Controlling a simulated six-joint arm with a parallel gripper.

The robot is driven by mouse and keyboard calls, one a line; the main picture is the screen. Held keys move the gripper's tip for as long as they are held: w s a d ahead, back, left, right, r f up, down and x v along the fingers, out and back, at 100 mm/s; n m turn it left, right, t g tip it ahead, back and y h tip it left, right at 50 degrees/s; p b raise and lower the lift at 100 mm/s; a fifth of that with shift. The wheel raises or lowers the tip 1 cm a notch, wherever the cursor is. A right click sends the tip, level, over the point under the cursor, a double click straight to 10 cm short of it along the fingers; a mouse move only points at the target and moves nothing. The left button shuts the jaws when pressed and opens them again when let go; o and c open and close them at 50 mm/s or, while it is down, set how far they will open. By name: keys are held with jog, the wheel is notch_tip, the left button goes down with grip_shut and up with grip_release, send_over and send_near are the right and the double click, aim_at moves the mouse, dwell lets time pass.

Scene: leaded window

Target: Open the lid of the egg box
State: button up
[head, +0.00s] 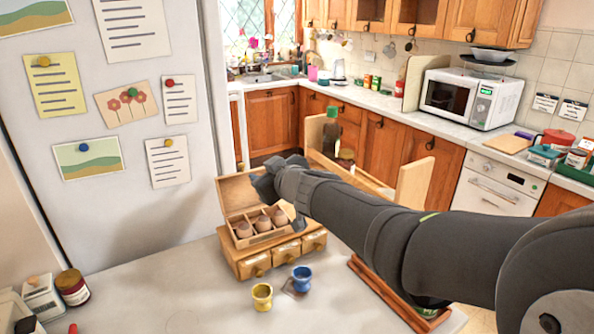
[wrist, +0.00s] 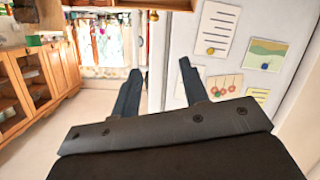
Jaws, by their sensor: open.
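The egg box (head: 262,226) is a wooden box on the table, with a row of small drawers along its front. Its lid (head: 238,192) stands raised at the back, and brown eggs (head: 263,223) sit in the compartments inside. My gripper (head: 262,186) is beside the upper right of the lid in the head view; whether it touches the lid cannot be told. In the wrist view my gripper's two fingers (wrist: 158,88) are spread apart with nothing between them. The box and lid do not show in the wrist view.
A yellow egg cup (head: 262,297) and a blue egg cup (head: 301,279) stand in front of the box. A fridge (head: 110,215) with pinned papers rises behind left. Jars (head: 72,288) stand at the table's left edge. The table's front middle is clear.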

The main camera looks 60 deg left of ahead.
jog(key=m+t+h, duration=0.2)
jog(key=m+t, duration=0.3)
jog(key=m, duration=0.2)
send_near(241, 164)
jog(key=x, duration=1.1)
jog(key=shift+d+f, duration=0.1)
jog(key=c, duration=0.6)
